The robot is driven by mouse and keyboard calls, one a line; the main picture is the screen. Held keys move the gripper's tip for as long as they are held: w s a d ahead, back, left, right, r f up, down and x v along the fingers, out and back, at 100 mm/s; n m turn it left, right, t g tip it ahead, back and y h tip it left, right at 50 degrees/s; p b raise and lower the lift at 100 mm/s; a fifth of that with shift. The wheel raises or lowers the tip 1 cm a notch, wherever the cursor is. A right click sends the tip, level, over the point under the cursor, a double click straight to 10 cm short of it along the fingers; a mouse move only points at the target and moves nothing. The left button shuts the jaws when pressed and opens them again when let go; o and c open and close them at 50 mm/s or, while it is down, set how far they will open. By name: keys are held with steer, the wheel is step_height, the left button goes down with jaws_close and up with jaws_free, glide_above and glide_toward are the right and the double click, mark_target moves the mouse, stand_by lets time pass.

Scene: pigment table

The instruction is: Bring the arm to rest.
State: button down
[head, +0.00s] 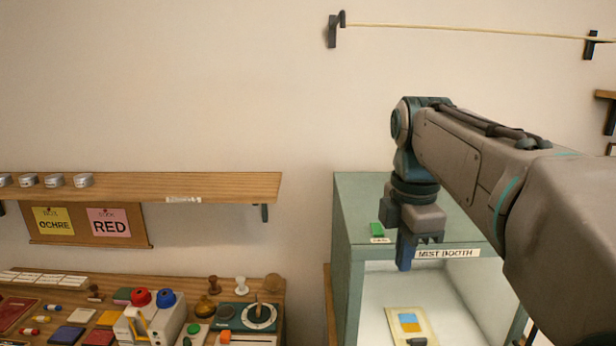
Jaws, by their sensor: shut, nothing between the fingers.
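My arm reaches in from the right edge of the head view and bends down at its wrist. My gripper (406,262) points downward in front of the top front edge of the mist booth (352,243), near its label. Its fingers are together with nothing between them. Part of the booth's right side is hidden behind my arm.
A card with blue and orange patches (408,335) lies inside the booth. A wooden shelf (230,186) with several tins hangs at left. Below it, a crowded bench (262,290) holds stamps, a dial and a white machine (150,322).

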steer(key=s+f+m+t+b, duration=0.1)
steer(key=s+f+m+b, duration=0.1)
steer(key=s+f+m, duration=0.4)
steer(key=s+f+m+t+b, duration=0.2)
steer(key=s+f+m, duration=0.4)
steer(key=f+m, duration=0.7)
step_height(320, 180, down, 2)
steer(key=shift+m, duration=0.3)
